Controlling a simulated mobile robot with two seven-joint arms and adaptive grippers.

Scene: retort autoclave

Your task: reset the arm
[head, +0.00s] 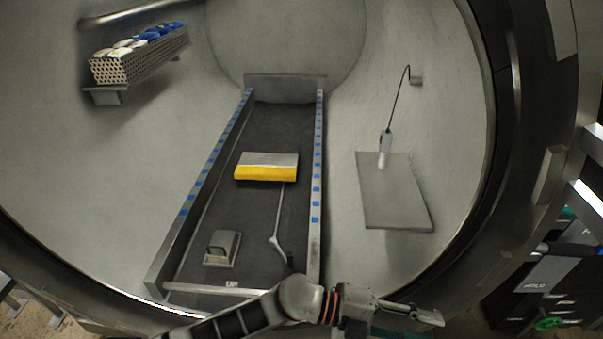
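One of my arms comes in from the lower left and crosses the front of the round vessel opening. I take it as my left arm. Its gripper (425,315) points right, near the lower right rim. It appears to hold nothing, but its fingers are seen edge-on and I cannot tell whether they are open or shut. My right gripper is not in view.
Inside the vessel, a dark track (265,130) with side rails bears a yellow-and-grey block (266,172), a thin rod (279,225) and a small grey box (222,247). A perforated rack (125,68) sits upper left. A grey plate (393,195) is at right. The dark rim (520,150) surrounds the opening.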

